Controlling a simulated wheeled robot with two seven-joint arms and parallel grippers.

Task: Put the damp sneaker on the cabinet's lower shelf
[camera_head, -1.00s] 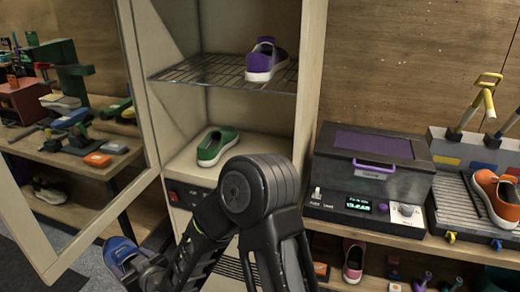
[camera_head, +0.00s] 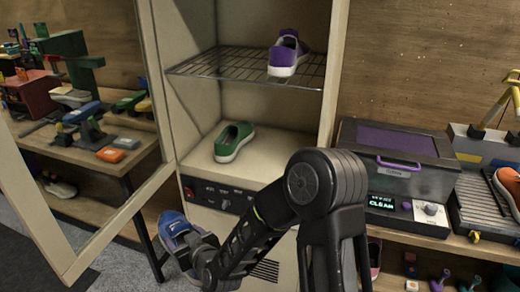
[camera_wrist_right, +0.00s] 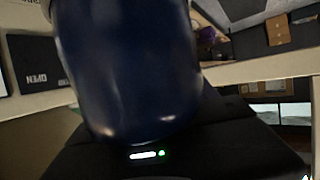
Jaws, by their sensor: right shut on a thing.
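My right gripper (camera_head: 192,246) is shut on a blue sneaker (camera_head: 173,224) with a pale sole edge, below and left of the cabinet's control panel. The sneaker looks dark, glossy and very close in the right wrist view (camera_wrist_right: 125,65). The open cabinet has a lower shelf (camera_head: 275,165), with a green sneaker (camera_head: 233,142) on its left part and bare surface to the right. A purple sneaker (camera_head: 287,54) stands on the wire upper shelf (camera_head: 215,65). My left gripper is not in view.
The cabinet's framed door (camera_head: 95,245) stands open at the left. A control panel (camera_head: 222,197) sits under the lower shelf. Right of the cabinet is a bench with a purple-lidded machine (camera_head: 400,165). A cluttered workbench (camera_head: 60,150) stands at the far left.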

